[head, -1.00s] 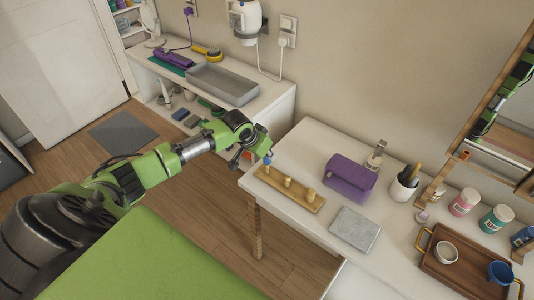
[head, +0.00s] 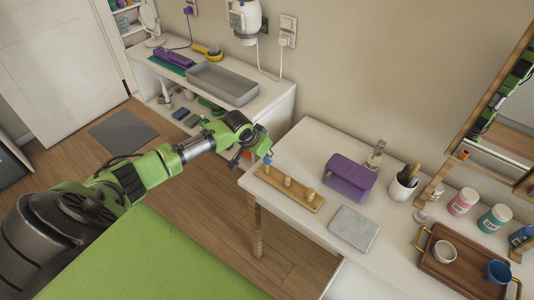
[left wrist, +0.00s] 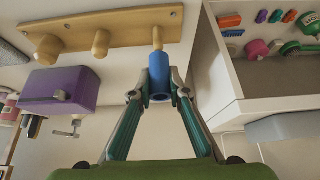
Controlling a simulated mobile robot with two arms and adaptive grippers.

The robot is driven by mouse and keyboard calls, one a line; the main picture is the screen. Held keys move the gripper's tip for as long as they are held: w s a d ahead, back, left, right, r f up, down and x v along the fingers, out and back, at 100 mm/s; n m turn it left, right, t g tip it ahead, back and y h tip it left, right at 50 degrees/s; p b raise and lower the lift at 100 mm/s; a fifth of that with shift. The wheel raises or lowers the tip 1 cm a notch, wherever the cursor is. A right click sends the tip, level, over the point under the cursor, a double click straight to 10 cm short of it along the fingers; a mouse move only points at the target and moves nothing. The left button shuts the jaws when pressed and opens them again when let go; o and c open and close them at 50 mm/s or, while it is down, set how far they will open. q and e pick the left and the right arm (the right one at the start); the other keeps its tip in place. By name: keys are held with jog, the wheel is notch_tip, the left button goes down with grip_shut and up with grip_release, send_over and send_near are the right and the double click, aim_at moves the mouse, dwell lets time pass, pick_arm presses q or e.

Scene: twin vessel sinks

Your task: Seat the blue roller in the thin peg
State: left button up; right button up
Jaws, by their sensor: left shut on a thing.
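The blue roller (left wrist: 158,77) is held between the fingertips of my left gripper (left wrist: 159,94), which is shut on it. In the head view the roller (head: 267,158) is a small blue spot at the far left end of the wooden peg board (head: 302,196). The board carries pegs of different thickness. In the left wrist view the thin peg (left wrist: 157,37) points in line with the roller and meets its near-board end. I cannot tell whether the peg is inside the roller. The thicker pegs (left wrist: 100,42) are empty. My right gripper is not in view.
A purple case (head: 350,180), a faucet (head: 376,152) and a grey tile (head: 354,229) are right of the board. A brown tray (head: 462,284) stands at the lower right. A gap separates this counter from the one with the grey bin (head: 222,84).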

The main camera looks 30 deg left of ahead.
aim_at(267, 164)
pick_arm(q)
jog(key=shift+r+p, duration=0.1)
jog(key=shift+p, duration=0.6)
dwell(0.6)
jog(key=shift+f, duration=0.45)
jog(key=shift+f+b, duration=1.8)
jog(key=shift+f, duration=0.7)
jog(key=o, duration=0.9)
jog(key=shift+c, duration=0.2)
jog(key=v, duration=1.2)
